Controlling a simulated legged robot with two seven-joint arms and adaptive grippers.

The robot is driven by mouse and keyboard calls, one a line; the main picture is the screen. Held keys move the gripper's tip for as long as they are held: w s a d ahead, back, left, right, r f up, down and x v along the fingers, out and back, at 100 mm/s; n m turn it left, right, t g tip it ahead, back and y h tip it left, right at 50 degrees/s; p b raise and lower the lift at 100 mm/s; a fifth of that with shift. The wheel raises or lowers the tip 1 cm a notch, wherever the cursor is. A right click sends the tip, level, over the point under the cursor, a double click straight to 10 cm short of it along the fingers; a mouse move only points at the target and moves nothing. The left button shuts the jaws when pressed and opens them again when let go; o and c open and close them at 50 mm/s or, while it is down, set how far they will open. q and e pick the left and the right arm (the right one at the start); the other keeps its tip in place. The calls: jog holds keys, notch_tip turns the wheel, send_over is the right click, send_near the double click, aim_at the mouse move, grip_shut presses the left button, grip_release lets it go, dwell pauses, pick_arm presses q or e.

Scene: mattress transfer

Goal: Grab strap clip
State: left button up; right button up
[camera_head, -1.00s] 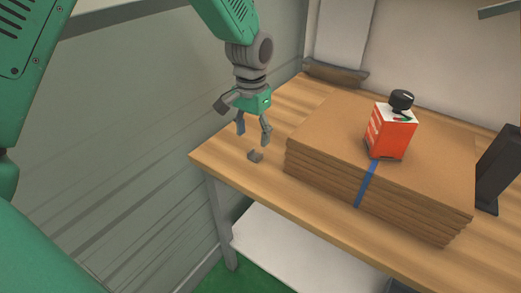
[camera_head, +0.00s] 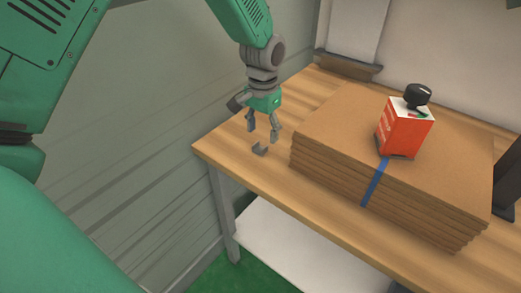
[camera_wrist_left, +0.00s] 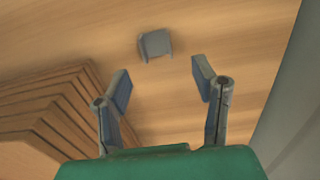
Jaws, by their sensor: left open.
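A small grey strap clip (camera_head: 260,149) lies on the wooden table near its left end, left of the cardboard stack. In the left wrist view the clip (camera_wrist_left: 155,44) sits on the wood beyond the fingertips, roughly midway between them. My left gripper (camera_head: 262,128) points down just above the clip, with its two fingers apart and nothing between them. In the left wrist view the open fingers (camera_wrist_left: 162,84) show clear of the clip. My right gripper is not in view.
A stack of flat cardboard (camera_head: 340,120) bound by a blue strap (camera_head: 375,184) stands right of the clip. A red and white box (camera_head: 402,133) with a black-topped item (camera_head: 417,95) sits on it. The wooden table's (camera_head: 225,150) left edge is near the gripper. A dark object (camera_head: 508,180) stands at right.

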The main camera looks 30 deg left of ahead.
aim_at(262, 148)
pick_arm(q)
notch_tip(262, 148, down, 5)
jog(key=shift+s+r+b, duration=0.1)
jog(key=shift+r+b, duration=0.1)
jog(key=shift+b, duration=0.1)
jog(key=shift+r, duration=0.1)
jog(key=c, duration=1)
